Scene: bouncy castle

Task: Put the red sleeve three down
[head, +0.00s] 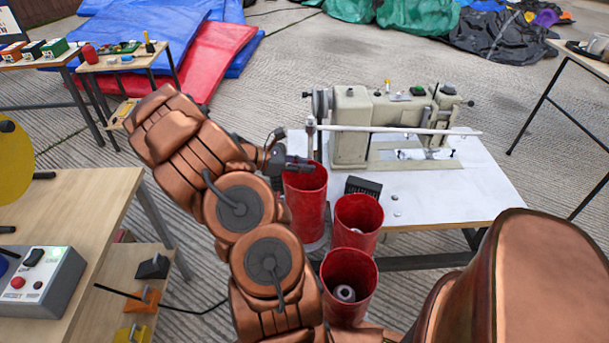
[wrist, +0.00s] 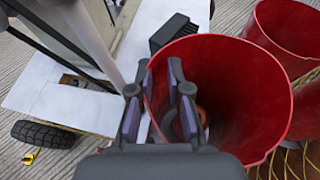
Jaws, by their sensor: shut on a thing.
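Three red, open-topped sleeves show in the head view; I can read no number on them. My gripper (head: 292,164) is shut on the rim of the farthest red sleeve (head: 306,205), beside the left edge of the sewing table. In the wrist view my gripper's fingers (wrist: 160,85) straddle the wall of this sleeve (wrist: 235,85), one inside and one outside. It looks upright; I cannot tell whether its base rests on anything. The middle red sleeve (head: 358,215) and the nearest red sleeve (head: 347,278) stand close by, the nearest with a pale roll (head: 344,293) inside.
A cream sewing machine (head: 353,130) stands on the white-topped table (head: 455,200), with a pale rod across its front. A black ribbed block (head: 363,187) lies near the held sleeve. A wooden bench (head: 75,200) with a grey control box (head: 38,280) is at left.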

